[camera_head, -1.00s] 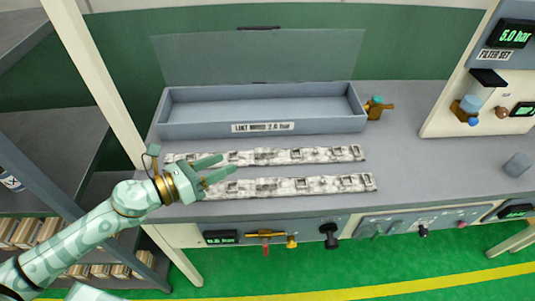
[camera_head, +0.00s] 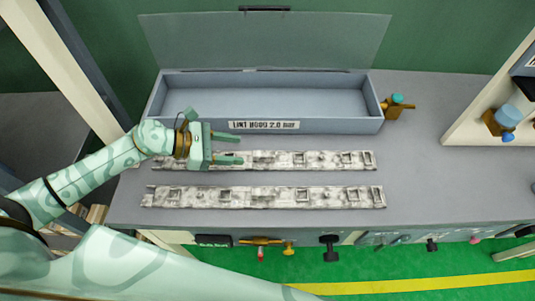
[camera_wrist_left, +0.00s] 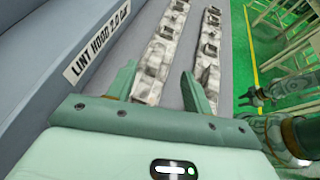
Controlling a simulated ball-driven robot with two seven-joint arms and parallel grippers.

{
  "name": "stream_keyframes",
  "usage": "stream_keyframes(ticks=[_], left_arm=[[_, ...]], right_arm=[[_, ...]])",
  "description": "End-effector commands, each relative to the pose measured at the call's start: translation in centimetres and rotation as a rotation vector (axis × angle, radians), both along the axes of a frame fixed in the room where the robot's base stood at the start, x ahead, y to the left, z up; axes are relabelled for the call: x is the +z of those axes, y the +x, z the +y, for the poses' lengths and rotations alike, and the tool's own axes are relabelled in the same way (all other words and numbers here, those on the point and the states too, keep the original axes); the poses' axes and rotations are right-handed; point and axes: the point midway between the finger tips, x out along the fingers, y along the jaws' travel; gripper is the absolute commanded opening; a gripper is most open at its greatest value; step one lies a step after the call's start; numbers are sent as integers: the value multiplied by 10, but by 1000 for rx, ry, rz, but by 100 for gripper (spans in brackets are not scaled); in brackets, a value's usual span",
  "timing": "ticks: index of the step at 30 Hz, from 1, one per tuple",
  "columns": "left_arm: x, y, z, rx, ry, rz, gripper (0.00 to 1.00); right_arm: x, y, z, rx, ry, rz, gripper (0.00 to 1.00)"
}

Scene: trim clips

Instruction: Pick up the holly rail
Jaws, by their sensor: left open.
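Two long, mottled white-and-grey rails lie parallel on the grey bench: a far rail (camera_head: 312,160) and a near rail (camera_head: 263,197). I cannot tell by looks which is the holly rail. My left gripper (camera_head: 240,148) is open over the left part of the far rail, hiding some of it. In the left wrist view, the far rail (camera_wrist_left: 162,50) runs between the open fingers (camera_wrist_left: 158,70), with no grip on it. The near rail (camera_wrist_left: 208,50) lies outside the right finger. What looks like my right gripper (camera_wrist_left: 248,97) shows small at the right of the wrist view.
An open grey box labelled lint hood (camera_head: 265,125), its clear lid raised, stands just behind the far rail. A brass valve (camera_head: 395,107) sits at its right end. The bench (camera_head: 450,175) is clear to the right. A cream post stands at left.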

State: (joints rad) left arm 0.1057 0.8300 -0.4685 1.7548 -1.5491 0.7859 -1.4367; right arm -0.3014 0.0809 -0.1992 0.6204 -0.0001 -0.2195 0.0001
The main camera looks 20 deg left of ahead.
Motion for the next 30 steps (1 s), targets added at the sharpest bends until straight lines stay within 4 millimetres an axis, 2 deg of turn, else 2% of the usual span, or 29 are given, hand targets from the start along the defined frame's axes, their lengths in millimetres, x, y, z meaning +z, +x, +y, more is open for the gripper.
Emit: stream_keyframes(ticks=[4,8,16,24,25,26,30], left_arm=[[-8,10,-18,0,-2,-3,51],[-14,14,-26,1,-2,-2,51],[-37,31,-56,1,-3,0,51],[-40,34,-60,1,-1,-1,51],[-40,34,-60,1,-1,-1,48],[-40,34,-60,1,-1,-1,40],[-40,33,-60,1,-1,0,1]], right_arm=[[1,-9,0,1,-1,15,36],[1,-6,0,1,0,9,36],[0,2,2,0,3,-2,36],[0,2,2,0,3,-2,36],[0,2,2,0,3,-2,36],[0,2,2,0,3,-2,36],[0,2,2,0,3,-2,36]])
